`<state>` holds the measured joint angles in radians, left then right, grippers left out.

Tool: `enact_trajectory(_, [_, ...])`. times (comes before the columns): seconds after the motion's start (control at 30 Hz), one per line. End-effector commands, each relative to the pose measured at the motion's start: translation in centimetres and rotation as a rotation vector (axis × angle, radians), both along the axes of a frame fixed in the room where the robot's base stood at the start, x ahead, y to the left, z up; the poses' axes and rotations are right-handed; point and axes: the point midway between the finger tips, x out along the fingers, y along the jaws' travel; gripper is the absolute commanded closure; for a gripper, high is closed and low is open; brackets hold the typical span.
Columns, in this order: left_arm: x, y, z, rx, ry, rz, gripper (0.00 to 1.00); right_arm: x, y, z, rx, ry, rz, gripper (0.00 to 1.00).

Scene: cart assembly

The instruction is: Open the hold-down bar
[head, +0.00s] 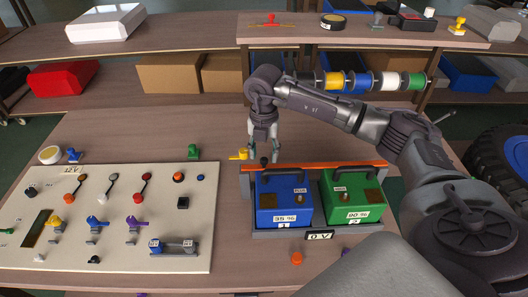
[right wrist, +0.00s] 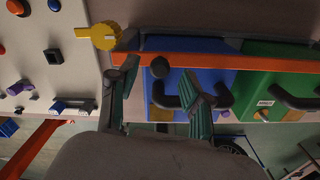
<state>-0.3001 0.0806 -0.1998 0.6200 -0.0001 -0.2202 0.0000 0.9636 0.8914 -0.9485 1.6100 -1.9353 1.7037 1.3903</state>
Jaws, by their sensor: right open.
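My right gripper (head: 264,143) is open and points down above the knob. In the right wrist view its fingers (right wrist: 158,98) are spread either side of the knob, apart from it. My left gripper is not in view.
A yellow handle (head: 238,155) sits just left of the bar's end. A control panel (head: 110,185) with levers and buttons fills the left of the table. A rack of coloured spools (head: 360,82) stands behind my right arm. Both boxes have raised black handles.

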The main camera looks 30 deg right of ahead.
Motion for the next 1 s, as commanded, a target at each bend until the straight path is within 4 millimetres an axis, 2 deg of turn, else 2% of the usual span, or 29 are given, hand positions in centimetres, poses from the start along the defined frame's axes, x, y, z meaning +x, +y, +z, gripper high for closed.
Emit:
enact_trajectory(0.17, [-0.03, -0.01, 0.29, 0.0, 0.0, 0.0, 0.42, -0.03, -0.01, -1.18, -0.001, 0.0, 0.001, 0.51])
enact_trajectory(0.43, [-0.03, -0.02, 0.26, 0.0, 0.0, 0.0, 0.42, -0.01, 0.01, -1.35, -0.001, -0.001, 0.001, 0.51])
enact_trajectory(0.47, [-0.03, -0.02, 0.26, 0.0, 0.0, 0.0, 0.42, -0.01, 0.01, -1.35, -0.001, -0.001, 0.001, 0.54])
enact_trajectory(0.73, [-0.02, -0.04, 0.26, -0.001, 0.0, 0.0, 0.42, 0.0, 0.01, -1.31, -0.001, -0.001, 0.001, 0.99])
enact_trajectory(1.0, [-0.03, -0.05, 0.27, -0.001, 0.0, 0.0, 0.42, 0.0, 0.01, -1.28, 0.0, -0.001, 0.001, 1.0])
